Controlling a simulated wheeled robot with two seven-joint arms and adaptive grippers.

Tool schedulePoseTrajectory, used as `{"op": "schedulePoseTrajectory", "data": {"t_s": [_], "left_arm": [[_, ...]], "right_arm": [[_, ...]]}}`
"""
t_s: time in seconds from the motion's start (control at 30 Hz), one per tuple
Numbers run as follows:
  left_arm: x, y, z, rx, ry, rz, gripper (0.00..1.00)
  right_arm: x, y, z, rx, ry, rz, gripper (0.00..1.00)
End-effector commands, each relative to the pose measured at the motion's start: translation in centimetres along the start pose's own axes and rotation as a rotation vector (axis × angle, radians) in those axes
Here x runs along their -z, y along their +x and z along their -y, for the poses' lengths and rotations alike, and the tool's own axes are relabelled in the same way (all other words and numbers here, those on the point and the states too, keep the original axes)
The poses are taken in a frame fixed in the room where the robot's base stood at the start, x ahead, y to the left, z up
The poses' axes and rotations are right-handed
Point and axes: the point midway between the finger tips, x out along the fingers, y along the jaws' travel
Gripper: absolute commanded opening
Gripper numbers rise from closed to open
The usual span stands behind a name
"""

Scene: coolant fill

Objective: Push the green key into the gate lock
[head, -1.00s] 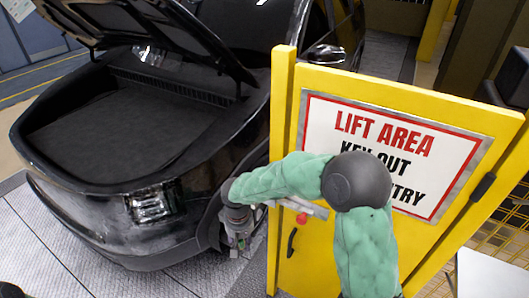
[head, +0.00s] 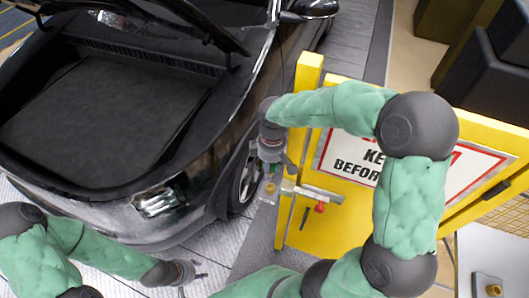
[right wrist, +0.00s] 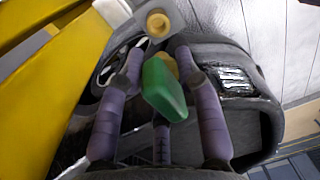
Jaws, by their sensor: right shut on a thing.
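The green key (right wrist: 165,88) is held between the fingers of my right gripper (right wrist: 162,75), its green head toward the wrist camera. In the head view my right gripper (head: 271,172) points down, just left of the yellow gate (head: 335,235). A brass-coloured round fitting with a hollow (right wrist: 158,23), which looks like the gate lock, shows past the key in the right wrist view; the key appears apart from it. It also shows below the gripper in the head view (head: 270,187). My left gripper (head: 188,274) is low at left, away from the gate; its finger state is unclear.
A metal latch bar (head: 318,192) with a red knob (head: 320,208) sits on the gate beside my right gripper. The black car (head: 110,130) with its hood up stands left. A small table (head: 470,250) holds a plate with a brass fitting (head: 493,290) at lower right.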

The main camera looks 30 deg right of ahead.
Motion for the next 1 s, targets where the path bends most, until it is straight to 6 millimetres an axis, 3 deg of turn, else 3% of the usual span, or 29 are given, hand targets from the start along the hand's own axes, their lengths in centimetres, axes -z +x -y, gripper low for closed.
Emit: {"op": "schedulePoseTrajectory", "data": {"t_s": [0.47,1.0], "left_arm": [[-0.1,-0.3,-0.1,0.0,0.0,0.003,0.4],[0.0,2.5,0.9,0.0,0.0,0.003,0.4]], "right_arm": [[-0.1,-0.1,0.0,0.009,-0.001,0.0,0.01],[-0.1,4.1,-0.3,0.008,-0.001,0.001,0.01]]}}
